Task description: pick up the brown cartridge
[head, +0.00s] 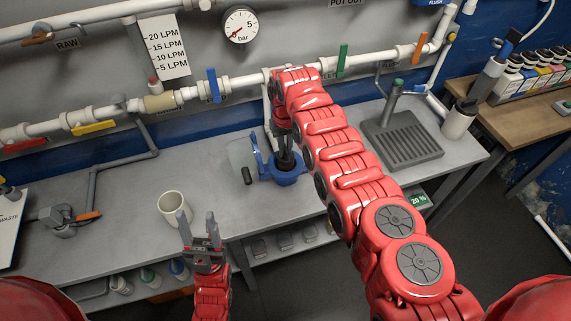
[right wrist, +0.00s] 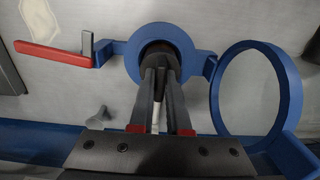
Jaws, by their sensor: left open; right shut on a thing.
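The brown cartridge shows only as a dark brown round top (right wrist: 157,50) inside a blue ring-shaped holder (right wrist: 136,67) in the right wrist view. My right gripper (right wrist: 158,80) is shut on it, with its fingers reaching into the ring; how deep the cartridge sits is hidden. In the head view the blue holder (head: 286,180) stands on the bench and the right gripper (head: 286,160) points down into it. My left gripper (head: 199,226) is open and empty, in front of a white mug (head: 173,204).
A large empty blue ring (right wrist: 257,90) and a red handle (right wrist: 52,54) flank the holder. A clear cylinder (head: 240,153) stands left of it. Pipes with coloured valves run behind. A grey drain tray (head: 402,143) is at right. Bench left of the mug is mostly clear.

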